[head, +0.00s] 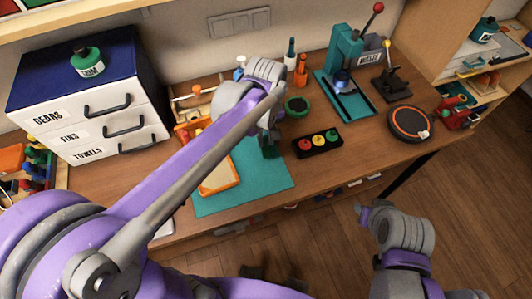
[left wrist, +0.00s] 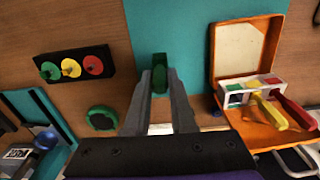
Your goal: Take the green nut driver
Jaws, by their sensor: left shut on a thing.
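The green nut driver (left wrist: 160,76) is between the fingertips of my left gripper (left wrist: 160,92) in the left wrist view. My left gripper (head: 268,140) is shut on it above the teal mat (head: 240,197); in the head view only a dark green part (head: 269,151) shows below the wrist. The open orange case (head: 222,178) lies on the left of the mat. In the left wrist view it holds a white rack (left wrist: 247,92) with colored squares, and a yellow (left wrist: 268,112) and a red (left wrist: 296,112) handle. My right gripper (head: 364,214) hangs over the floor, its fingers too unclear to judge.
A black block with red, yellow and green knobs (head: 318,145) and a round green dish (head: 297,106) stand right of the mat. Beyond are a teal press (head: 346,70) and a round orange-rimmed pad (head: 410,122). White drawers (head: 95,120) stand at left.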

